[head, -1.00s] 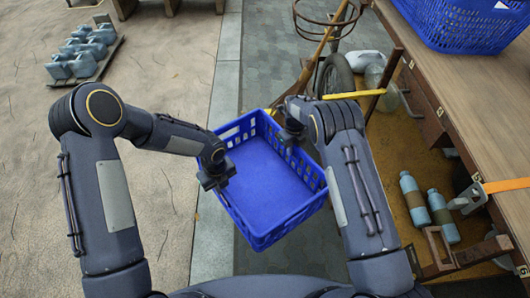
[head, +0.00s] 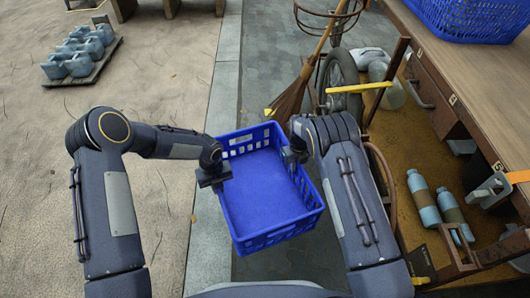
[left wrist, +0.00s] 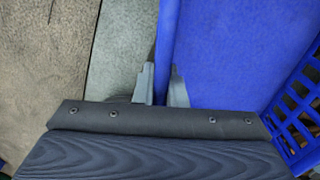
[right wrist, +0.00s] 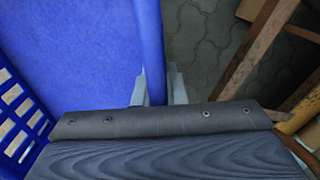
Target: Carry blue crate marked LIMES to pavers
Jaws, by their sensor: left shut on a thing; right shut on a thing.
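The blue crate (head: 265,190) hangs between my two arms in the head view, with its empty inside facing up. No LIMES marking is readable from here. My left gripper (head: 215,178) is shut on the crate's left rim; the left wrist view shows that rim (left wrist: 165,50) between the fingers (left wrist: 161,85). My right gripper (head: 297,150) is shut on the right rim; the right wrist view shows that rim (right wrist: 150,50) between the fingers (right wrist: 153,90). Grey pavers (head: 275,70) lie under and beyond the crate.
A wooden bench (head: 480,70) with another blue crate (head: 470,15) on top stands at the right. A broom (head: 295,95) and a wheel (head: 340,80) stand ahead on the right. Blue-grey jugs (head: 78,52) sit on a pallet far left. Open ground (head: 150,80) lies left of a pale kerb (head: 215,110).

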